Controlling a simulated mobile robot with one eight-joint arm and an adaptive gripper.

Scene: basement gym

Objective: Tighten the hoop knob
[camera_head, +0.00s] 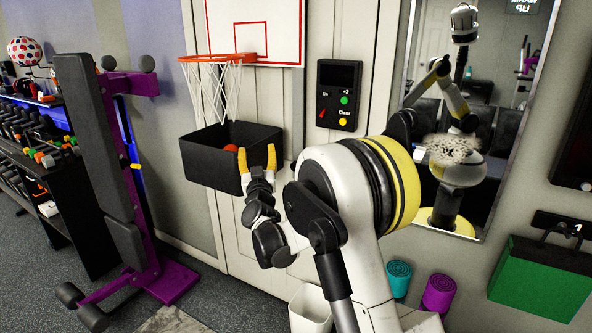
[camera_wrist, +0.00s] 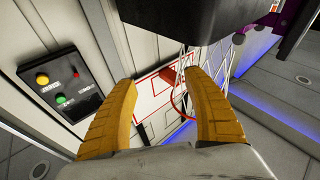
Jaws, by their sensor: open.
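The basketball hoop (camera_head: 217,58) has an orange rim and a white net, fixed to a white backboard (camera_head: 285,32) with red lines. Both also show in the wrist view, the rim (camera_wrist: 184,104) and the backboard (camera_wrist: 152,90) lying beyond my fingers. I cannot make out a knob on the hoop in either view. My gripper (camera_head: 257,160) is open and empty, its two yellow-orange fingers pointing up in front of the black bin below the hoop. In the wrist view my gripper (camera_wrist: 160,80) shows its fingers wide apart with nothing between them.
A control panel (camera_head: 338,95) with coloured buttons is on the wall, also in the wrist view (camera_wrist: 62,87). A purple bench (camera_head: 167,282) stands left; a mirror (camera_head: 483,195) and green box (camera_head: 541,280) are right.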

